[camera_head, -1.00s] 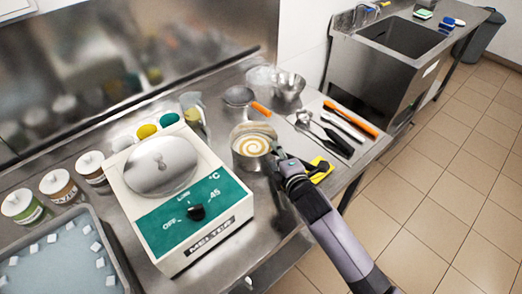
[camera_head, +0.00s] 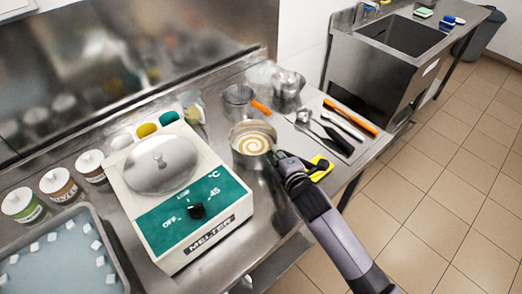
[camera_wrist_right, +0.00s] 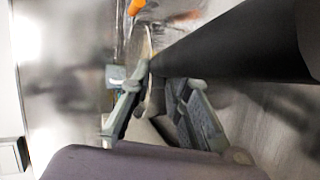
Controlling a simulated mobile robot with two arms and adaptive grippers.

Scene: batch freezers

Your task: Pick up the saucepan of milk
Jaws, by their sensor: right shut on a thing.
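The saucepan of milk (camera_head: 252,140) is a metal pan with a cream-and-brown swirl on top. It is upright in the head view, right of the melter, at the counter's front part. My right gripper (camera_head: 281,160) is at the pan's right side, shut on its handle. In the right wrist view, the dark handle (camera_wrist_right: 225,45) runs from the upper right to my right gripper's fingers (camera_wrist_right: 160,95), with a sliver of pan rim beyond. I cannot tell whether the pan's base touches the counter. My left gripper is not in view.
The white melter (camera_head: 190,215) stands close to the pan's left. A sieve (camera_head: 238,94) and metal jug (camera_head: 287,90) are behind it. Several utensils (camera_head: 335,138) lie to the right, with a yellow item (camera_head: 320,168) nearer. A tray with white cubes (camera_head: 60,250) is at lower left.

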